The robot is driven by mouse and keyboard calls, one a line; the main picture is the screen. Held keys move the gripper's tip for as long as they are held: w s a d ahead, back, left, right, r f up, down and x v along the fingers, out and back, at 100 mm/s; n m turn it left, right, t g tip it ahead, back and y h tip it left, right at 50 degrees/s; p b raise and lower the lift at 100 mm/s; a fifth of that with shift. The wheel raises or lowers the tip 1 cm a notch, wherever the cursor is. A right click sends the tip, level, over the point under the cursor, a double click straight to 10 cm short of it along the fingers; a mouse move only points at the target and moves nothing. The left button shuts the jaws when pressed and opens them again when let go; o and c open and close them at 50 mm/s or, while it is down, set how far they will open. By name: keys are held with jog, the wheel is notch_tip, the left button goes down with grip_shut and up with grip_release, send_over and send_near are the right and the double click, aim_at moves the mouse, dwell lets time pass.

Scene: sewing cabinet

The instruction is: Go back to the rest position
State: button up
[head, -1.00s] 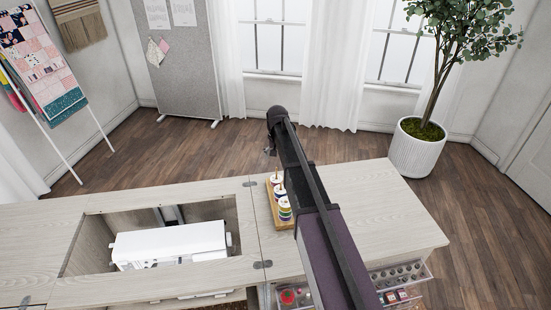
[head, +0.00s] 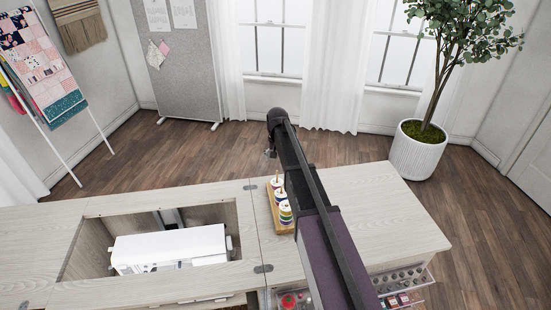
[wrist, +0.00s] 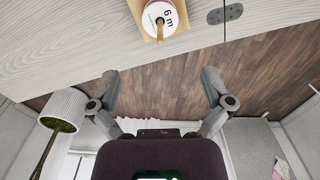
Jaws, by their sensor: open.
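My gripper (wrist: 160,86) is open in the wrist view, with its two fingers apart and nothing between them. A white spool marked "6 m" (wrist: 160,18) shows at the top of the wrist view.
A white sewing machine (head: 170,247) sits sunk in the cabinet's opening at left. A clear drawer (head: 405,276) with small sewing items sticks out at the front right. A potted tree (head: 415,155) stands behind at right. The floor (head: 200,155) behind the cabinet is clear.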

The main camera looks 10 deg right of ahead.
jog(key=shift+s, duration=0.1)
jog(key=s+n, duration=0.3)
jog(key=s, duration=2.7)
jog(key=shift+a, duration=0.2)
